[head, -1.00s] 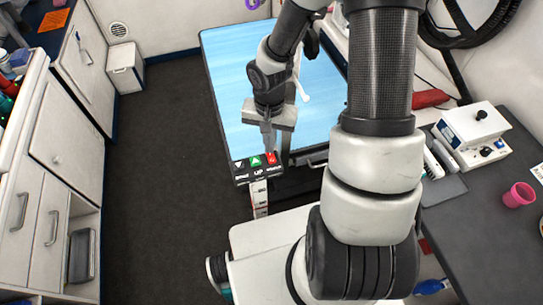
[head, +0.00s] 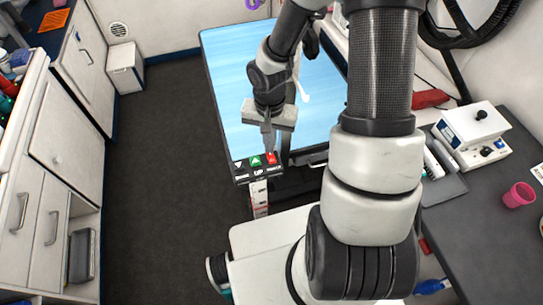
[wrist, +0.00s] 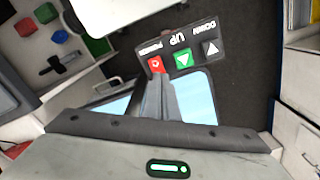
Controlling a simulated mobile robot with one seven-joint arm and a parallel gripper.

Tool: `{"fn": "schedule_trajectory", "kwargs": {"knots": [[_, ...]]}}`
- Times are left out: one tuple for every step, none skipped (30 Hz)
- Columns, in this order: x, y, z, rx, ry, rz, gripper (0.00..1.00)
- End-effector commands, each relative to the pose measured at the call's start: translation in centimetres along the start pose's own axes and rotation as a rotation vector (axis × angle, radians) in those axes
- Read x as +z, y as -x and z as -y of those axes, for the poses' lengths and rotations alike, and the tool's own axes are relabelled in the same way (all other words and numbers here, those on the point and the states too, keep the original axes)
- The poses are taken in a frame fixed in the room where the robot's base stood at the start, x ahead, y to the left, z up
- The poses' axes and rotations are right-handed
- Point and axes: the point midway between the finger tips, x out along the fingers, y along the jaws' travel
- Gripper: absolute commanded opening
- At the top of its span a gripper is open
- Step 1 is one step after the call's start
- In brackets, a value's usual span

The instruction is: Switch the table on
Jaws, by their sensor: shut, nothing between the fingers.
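The table (head: 228,95) has a light blue top and stands at the back middle in the head view. Its control panel (head: 242,178) is a black box at the table's near edge, with a white down button (wrist: 211,47), a green up button (wrist: 183,59) and a red power button (wrist: 156,64). My gripper (head: 268,148) is shut and empty, pointing down at the red button's end of the panel. In the wrist view the shut fingertips (wrist: 158,78) reach the red button's edge and partly cover it. I cannot tell whether they touch it.
A dark counter (head: 480,230) on the right holds a white device (head: 470,130) and a pink cup (head: 518,195). White cabinets (head: 60,140) line the left side. The dark floor (head: 165,150) between cabinets and table is clear.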

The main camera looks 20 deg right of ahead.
Motion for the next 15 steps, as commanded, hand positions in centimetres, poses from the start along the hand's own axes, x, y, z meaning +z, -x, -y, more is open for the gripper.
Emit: {"fn": "schedule_trajectory", "kwargs": {"knots": [[0.0, 0.0, 0.0, 0.0, 0.0, 0.0, 0.0], [0.0, -0.01, 0.0, 0.0, 0.0, 0.0, 0.0], [0.0, -0.02, 0.0, 0.0, 0.0, 0.0, 0.0], [0.0, -0.04, 0.0, 0.0, 0.0, 0.0, 0.0], [0.0, -0.07, 0.0, 0.0, 0.0, 0.0, 0.0], [0.0, -0.11, 0.0, 0.0, 0.0, 0.0, 0.0], [0.0, -0.16, 0.0, 0.0, 0.0, 0.0, 0.0], [0.0, -0.2, 0.0, 0.0, 0.0, 0.0, 0.0], [0.0, -0.27, 0.0, 0.0, 0.0, 0.0, 0.0], [0.0, -0.32, 0.0, 0.0, 0.0, 0.0, 0.0], [0.0, -0.37, 0.0, 0.0, 0.0, 0.0, 0.0], [0.0, -0.43, -0.01, 0.0, 0.0, 0.0, 0.0], [-0.01, -0.47, -0.01, 0.0, 0.0, 0.0, 0.0], [0.0, -0.52, 0.0, 0.0, 0.0, 0.0, 0.0], [0.0, -0.58, -0.01, 0.0, 0.0, 0.0, 0.0]]}}
